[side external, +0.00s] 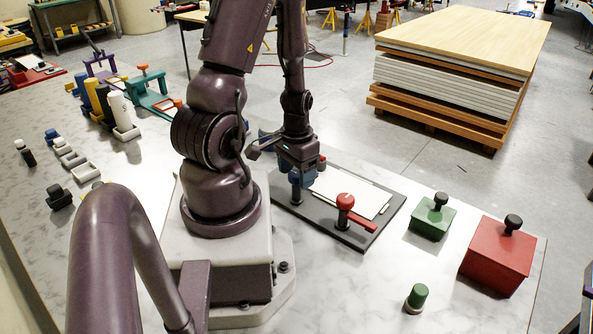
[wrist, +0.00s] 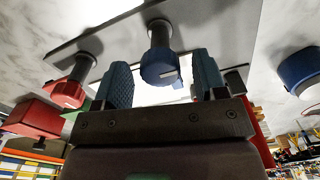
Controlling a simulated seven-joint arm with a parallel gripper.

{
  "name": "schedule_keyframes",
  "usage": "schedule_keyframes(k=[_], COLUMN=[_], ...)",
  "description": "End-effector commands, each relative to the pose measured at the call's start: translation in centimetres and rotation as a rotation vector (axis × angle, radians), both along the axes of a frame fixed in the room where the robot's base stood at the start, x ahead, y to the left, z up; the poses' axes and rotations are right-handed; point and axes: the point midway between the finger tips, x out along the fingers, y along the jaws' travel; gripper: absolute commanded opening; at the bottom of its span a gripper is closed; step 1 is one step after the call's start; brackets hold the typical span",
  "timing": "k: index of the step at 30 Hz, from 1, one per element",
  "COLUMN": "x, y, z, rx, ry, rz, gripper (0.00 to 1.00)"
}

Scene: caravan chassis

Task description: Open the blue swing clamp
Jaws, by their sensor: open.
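The blue swing clamp (side external: 296,178) stands on the dark grey base board (side external: 358,240), with a round blue knob on a dark post. In the wrist view its knob (wrist: 160,68) shows between my two finger pads; contact cannot be told. My gripper (side external: 304,163) is open and points down close to the clamp, and its spread fingers also show in the wrist view (wrist: 161,82). The clamp's swing arm is mostly hidden by my gripper in the side view. White sheets (side external: 350,190) lie on the board.
A red swing clamp (side external: 346,203) stands on the same board, its arm pointing right. A green box (side external: 432,220), a red box (side external: 497,258) and a green knob (side external: 418,294) stand to the right.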

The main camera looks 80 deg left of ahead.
Motion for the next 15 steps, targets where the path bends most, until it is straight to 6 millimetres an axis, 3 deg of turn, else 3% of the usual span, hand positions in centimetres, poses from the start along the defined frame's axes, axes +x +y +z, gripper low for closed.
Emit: schedule_keyframes(k=[5,8,14,15], x=[0.01,0.01,0.01,0.01], y=[0.02,0.02,0.02,0.02], z=[0.01,0.02,0.03,0.03], rx=[0.001,0.001,0.000,0.000], ry=[-0.001,-0.001,0.000,0.000], rz=[0.000,0.000,0.000,0.000], gripper=[0.65,0.47,0.01,0.00])
